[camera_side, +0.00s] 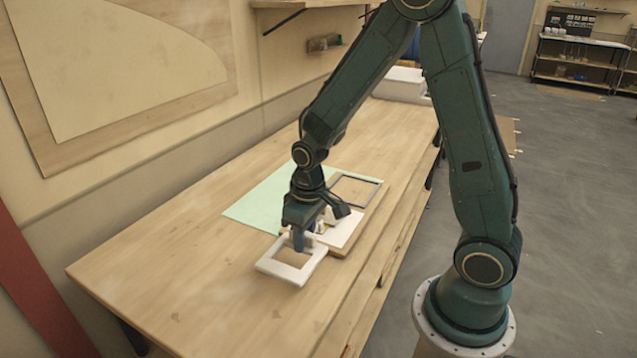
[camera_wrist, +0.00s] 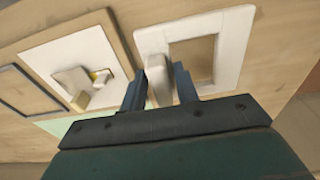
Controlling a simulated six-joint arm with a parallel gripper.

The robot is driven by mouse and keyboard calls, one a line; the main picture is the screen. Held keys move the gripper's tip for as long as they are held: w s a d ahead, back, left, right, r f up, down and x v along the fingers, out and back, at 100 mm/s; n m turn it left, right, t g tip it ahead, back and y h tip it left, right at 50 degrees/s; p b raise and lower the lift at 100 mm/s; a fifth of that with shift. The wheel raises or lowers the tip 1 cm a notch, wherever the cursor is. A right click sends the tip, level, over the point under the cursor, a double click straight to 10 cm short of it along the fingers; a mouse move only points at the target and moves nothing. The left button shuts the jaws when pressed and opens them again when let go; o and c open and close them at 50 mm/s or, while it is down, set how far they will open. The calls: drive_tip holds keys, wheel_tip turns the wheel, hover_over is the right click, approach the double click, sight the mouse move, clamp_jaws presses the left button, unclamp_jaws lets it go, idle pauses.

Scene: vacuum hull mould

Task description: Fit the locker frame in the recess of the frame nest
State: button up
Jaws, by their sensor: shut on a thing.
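A white rectangular frame with an open middle, which I take as the locker frame (camera_side: 274,266), is at my gripper (camera_side: 300,238), low over the near part of the bench. In the wrist view, my gripper (camera_wrist: 159,84) is shut on a raised pale block along one side of the locker frame (camera_wrist: 235,48). I cannot tell whether the frame touches the bench. A wooden board with a white plate (camera_side: 345,226) lies just beyond, partly hidden by my gripper. The white plate (camera_wrist: 72,47) carries pale blocks and a small yellow part. I cannot tell for sure which thing is the frame nest.
A thin dark rectangular frame (camera_side: 376,194) lies farther along the bench, beside a pale green sheet (camera_side: 255,207). A white bin (camera_side: 400,86) stands at the far end. The near left of the wooden bench (camera_side: 180,270) is clear. A wall stands along the left.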

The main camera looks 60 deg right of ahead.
drive_tip(key=shift+r, duration=0.6)
wheel_tip(320, 180, up, 9)
drive_tip(key=shift+f, duration=0.15)
drive_tip(key=shift+w+d, duration=0.1)
drive_tip(key=shift+d, duration=0.1)
drive_tip(key=w+d, duration=0.2)
drive_tip(key=d, duration=0.8)
drive_tip(key=w+d, duration=0.3)
drive_tip(key=d, duration=0.7)
drive_tip(key=s+d, duration=0.4)
drive_tip(key=d, duration=1)
wheel_tip(320, 180, down, 5)
drive_tip(key=shift+s+r, duration=0.1)
